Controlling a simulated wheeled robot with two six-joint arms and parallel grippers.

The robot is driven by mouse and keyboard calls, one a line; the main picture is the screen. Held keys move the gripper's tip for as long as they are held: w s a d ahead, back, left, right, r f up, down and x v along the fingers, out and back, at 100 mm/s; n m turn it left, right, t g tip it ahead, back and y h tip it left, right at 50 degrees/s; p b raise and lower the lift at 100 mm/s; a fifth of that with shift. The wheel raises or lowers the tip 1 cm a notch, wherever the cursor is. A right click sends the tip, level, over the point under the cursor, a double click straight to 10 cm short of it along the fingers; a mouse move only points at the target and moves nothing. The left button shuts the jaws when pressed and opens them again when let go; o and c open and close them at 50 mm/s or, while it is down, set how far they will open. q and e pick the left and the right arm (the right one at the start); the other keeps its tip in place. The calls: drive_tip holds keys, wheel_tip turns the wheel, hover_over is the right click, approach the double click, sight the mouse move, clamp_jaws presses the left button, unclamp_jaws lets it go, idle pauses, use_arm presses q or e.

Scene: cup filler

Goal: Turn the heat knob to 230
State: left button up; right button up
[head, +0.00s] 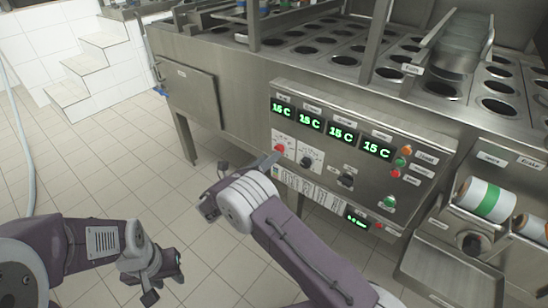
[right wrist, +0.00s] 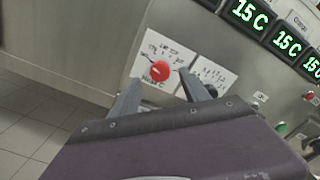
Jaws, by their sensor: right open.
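The control panel (head: 350,155) has a red knob (head: 279,148) at its left and a black knob (head: 306,162) beside it. I cannot read which is labelled heat. My right gripper (head: 265,163) is open in front of the red knob. In the right wrist view, the red knob (right wrist: 160,71) shows between the two spread fingers of the right gripper (right wrist: 160,80); contact cannot be told. A white label with handwritten-looking marks surrounds the knob. My left gripper (head: 168,281) is low at the left, open and empty, away from the panel.
Green displays (head: 312,122) above the knobs read 15 C. Another black knob (head: 346,180), coloured buttons (head: 401,162) and a green button (head: 389,202) lie further right. A striped roll (head: 486,200) is at the far right. Tiled floor (head: 110,180) is clear at left.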

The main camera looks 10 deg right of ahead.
drive_tip(key=x, duration=0.3)
drive_tip(key=shift+w+d+b, duration=0.25)
drive_tip(key=shift+w+b, duration=0.05)
drive_tip(key=shift+b, duration=0.05)
clamp_jaws()
